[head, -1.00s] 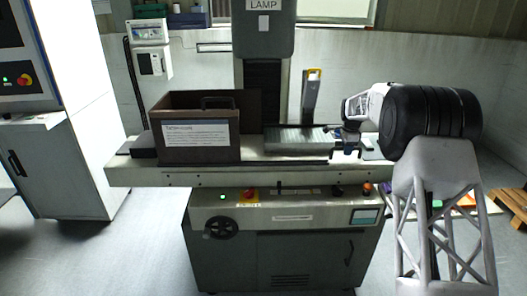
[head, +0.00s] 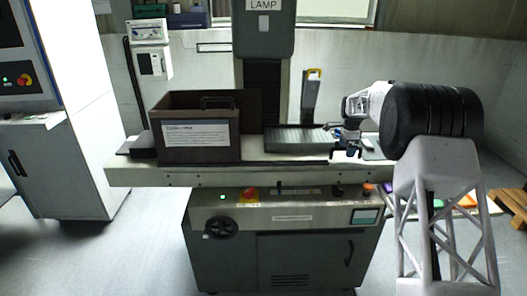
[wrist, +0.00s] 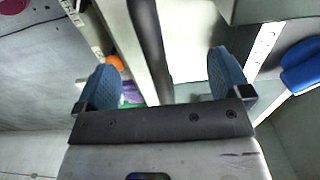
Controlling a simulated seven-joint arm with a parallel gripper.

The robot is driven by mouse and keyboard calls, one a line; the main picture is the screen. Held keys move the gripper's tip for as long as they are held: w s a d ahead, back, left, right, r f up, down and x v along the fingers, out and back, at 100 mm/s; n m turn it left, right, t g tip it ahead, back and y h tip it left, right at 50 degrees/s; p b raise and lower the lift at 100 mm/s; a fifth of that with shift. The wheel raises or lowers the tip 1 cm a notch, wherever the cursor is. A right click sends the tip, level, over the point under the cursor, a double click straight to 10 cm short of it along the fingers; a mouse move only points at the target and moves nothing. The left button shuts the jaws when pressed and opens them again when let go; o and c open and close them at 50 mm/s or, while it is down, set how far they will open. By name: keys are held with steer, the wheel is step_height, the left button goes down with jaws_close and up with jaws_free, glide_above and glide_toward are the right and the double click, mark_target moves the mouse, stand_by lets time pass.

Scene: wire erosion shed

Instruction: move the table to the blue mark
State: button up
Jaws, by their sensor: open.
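The long pale machine table (head: 285,178) lies across the grey-green machine, above its control panel. It carries a brown open box (head: 198,152) with a paper label and a grey ribbed block (head: 297,140). My gripper (head: 346,154) is open over the table's right part, right of the block. In the wrist view, my gripper's two blue-padded fingers (wrist: 163,75) stand apart. A dark bar or strip (wrist: 150,45) shows between them, beside a pale surface; I cannot tell if they touch it. I cannot make out a blue mark for certain. A blue rounded shape (wrist: 301,66) shows at the right of the wrist view.
The front panel has a handwheel (head: 221,228), a red button (head: 249,193) and an orange knob (head: 367,188). A dark upright column (head: 263,75) stands behind the table. A white cabinet (head: 75,120) stands at left, and a wooden pallet (head: 512,203) lies at far right.

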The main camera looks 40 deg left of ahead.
steer(key=shift+r, duration=3.5)
steer(key=shift+d+r, duration=0.3)
steer(key=shift+d, duration=0.05)
steer(key=s+d+r+n, duration=0.1)
steer(key=s+d+r, duration=0.45)
steer(key=d, duration=0.55)
steer(key=s+d+r+n+t, duration=0.1)
steer(key=s+d+r, duration=0.3)
steer(key=d+r, duration=0.5)
steer(key=s+d+r+n, duration=0.1)
steer(key=s+d+r, duration=0.3)
steer(key=d, duration=0.9)
steer(key=s+d+r+n, duration=0.2)
steer(key=s+d+r, duration=0.1)
steer(key=s+d, duration=1.45)
steer(key=s+d+f+n, duration=0.1)
steer(key=s+d+f, duration=0.2)
steer(key=s, duration=0.7)
steer(key=s+d+f+n+t, duration=0.1)
steer(key=s+d+f, duration=0.3)
steer(key=s, duration=0.7)
steer(key=s+d+f+n, duration=0.1)
steer(key=s+d+f, duration=0.2)
steer(key=s+d, duration=0.3)
steer(key=s, duration=0.5)
steer(key=shift+d+f+n+t, duration=0.3)
steer(key=shift+f+n, duration=0.1)
